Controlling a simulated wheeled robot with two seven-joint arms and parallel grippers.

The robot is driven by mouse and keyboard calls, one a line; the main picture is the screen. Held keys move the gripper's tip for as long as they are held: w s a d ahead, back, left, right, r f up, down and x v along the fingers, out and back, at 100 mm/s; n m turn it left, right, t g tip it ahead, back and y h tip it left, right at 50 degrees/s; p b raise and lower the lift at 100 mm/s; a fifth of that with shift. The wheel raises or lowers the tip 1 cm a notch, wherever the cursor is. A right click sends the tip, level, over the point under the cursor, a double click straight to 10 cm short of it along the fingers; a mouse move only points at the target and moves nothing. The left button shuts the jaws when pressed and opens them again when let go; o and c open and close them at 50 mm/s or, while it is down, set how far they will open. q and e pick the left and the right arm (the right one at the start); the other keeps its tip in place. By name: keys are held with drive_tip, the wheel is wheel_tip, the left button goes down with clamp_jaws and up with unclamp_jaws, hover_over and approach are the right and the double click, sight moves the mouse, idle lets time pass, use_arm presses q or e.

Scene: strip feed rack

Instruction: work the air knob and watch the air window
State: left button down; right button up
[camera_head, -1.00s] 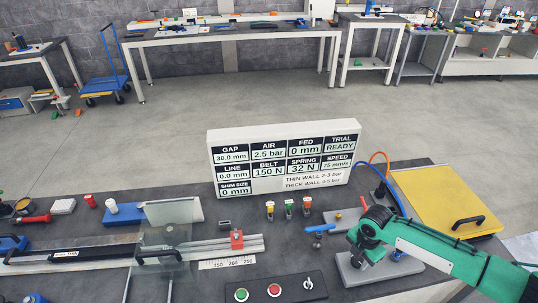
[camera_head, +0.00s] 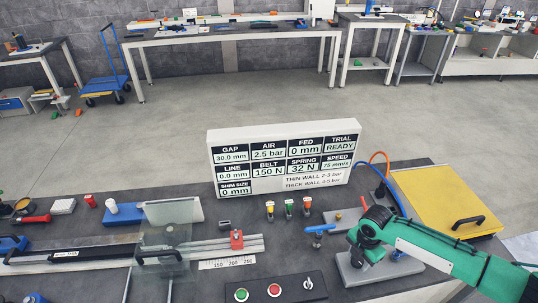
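The display board (camera_head: 283,158) stands upright at the back of the bench, and its AIR window (camera_head: 268,152) reads 2.5 bar. My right arm comes in from the right in green and black. Its gripper (camera_head: 367,249) points down over a grey block (camera_head: 384,272) at the bench's right side. A blue part (camera_head: 398,254) shows on that block beside the arm, partly covered; I cannot tell whether it is the air knob. The fingertips are hidden, so I cannot see whether they are open or touch anything. My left gripper is not in view.
A blue T-handle (camera_head: 318,229) stands left of the gripper. Several small coloured-top pieces stand before the board. A control box (camera_head: 258,290) with green and red buttons is at the front. A yellow panel (camera_head: 440,199) lies right, with blue and orange hoses beside it.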

drive_tip(key=shift+r, duration=0.15)
wheel_tip(320, 180, up, 6)
drive_tip(key=p, duration=0.6)
drive_tip(key=o, duration=0.3)
drive_tip(key=shift+o, duration=0.2)
drive_tip(key=shift+r, duration=2.9)
drive_tip(key=shift+a, duration=0.1)
